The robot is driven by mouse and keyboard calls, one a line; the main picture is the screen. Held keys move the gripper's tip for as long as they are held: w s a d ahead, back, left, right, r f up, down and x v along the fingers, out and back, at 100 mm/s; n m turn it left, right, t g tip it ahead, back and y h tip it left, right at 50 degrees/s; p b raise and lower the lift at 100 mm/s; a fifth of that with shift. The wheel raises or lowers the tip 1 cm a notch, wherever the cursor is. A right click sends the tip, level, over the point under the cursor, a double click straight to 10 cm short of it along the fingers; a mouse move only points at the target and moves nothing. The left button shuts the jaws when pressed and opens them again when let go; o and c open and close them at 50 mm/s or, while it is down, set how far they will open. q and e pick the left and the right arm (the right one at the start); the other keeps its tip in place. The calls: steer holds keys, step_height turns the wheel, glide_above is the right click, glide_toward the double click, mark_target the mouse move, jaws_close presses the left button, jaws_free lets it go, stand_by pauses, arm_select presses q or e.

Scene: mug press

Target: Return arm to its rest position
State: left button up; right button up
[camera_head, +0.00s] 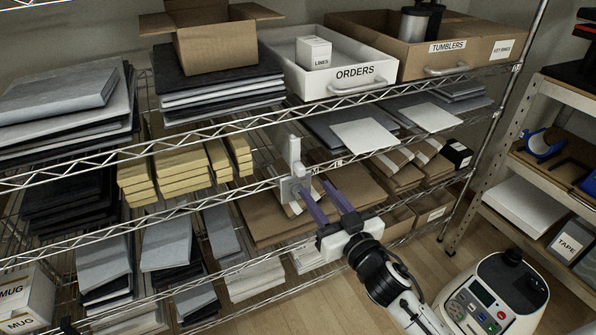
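My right gripper (318,190) reaches in from the lower right, in front of the middle of the wire shelving. Its two purple fingers are apart, with a gap between them and nothing held there that I can see. Its white hand (350,240) and dark wrist stand over the front edge of a lower shelf. A grey upright piece with a block-like base (293,172) shows just beyond the left fingertip; I cannot tell whether they touch. My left gripper is not in view.
Wire shelving fills the left and middle. Yellow stacks (162,172) and brown cardboard sheets (270,215) lie behind and left of my gripper. The ORDERS bin (355,74) and TUMBLERS box (440,60) stand above. A second rack (500,210) is at right. Wooden floor (430,258) shows between.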

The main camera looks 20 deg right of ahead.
steer(key=s+a+f+g+y, duration=0.1)
steer(key=s+a+f+g, duration=0.3)
steer(key=s+f, duration=0.8)
steer(key=s+a+f+n+g, duration=0.1)
steer(key=s+a+f+g, duration=0.4)
steer(key=s+f, duration=0.7)
steer(key=shift+s+a+n+y, duration=0.3)
steer(key=shift+s+a+y, duration=0.15)
steer(key=shift+s, duration=0.45)
steer(key=shift+o, duration=0.4)
steer(key=shift+f, duration=0.1)
